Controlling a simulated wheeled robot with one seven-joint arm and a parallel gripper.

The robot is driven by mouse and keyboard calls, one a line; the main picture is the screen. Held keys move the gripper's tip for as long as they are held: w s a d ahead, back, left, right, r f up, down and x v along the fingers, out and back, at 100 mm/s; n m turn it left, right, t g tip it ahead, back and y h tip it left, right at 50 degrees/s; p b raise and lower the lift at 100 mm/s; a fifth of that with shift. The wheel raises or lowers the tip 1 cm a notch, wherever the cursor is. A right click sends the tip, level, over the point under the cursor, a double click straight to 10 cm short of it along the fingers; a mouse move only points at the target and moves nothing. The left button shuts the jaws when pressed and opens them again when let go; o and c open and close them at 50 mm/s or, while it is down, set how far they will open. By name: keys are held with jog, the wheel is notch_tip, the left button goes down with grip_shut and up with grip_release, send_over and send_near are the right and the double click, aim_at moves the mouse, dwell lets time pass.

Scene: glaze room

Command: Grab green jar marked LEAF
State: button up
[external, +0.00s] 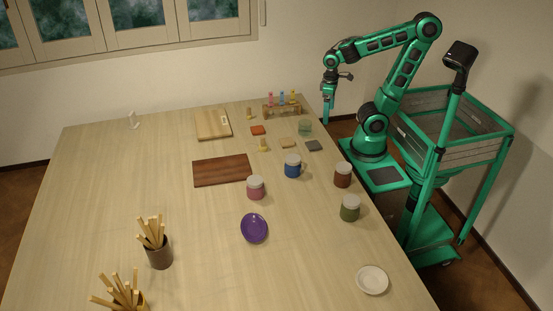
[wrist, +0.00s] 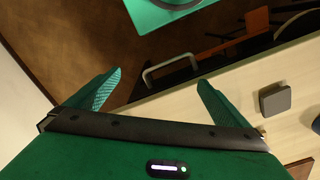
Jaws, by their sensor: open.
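A green jar (external: 350,209) with a pale lid stands upright near the right edge of the table in the external view. Its marking is too small to read. My gripper (external: 327,118) hangs near the table's far right corner, well away from the jar. In the wrist view my gripper (wrist: 159,79) has its two fingers spread apart with nothing between them. The green jar is not visible in the wrist view.
Lidded jars stand close by: brown (external: 342,176), blue (external: 293,168) and pink (external: 256,189). A white dish (external: 372,280) and purple dish (external: 254,228) lie nearer the camera. A grey tile (external: 313,146) lies beyond the jars. A rack (external: 282,110) stands at the far edge.

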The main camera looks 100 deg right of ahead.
jog(key=c, duration=0.9)
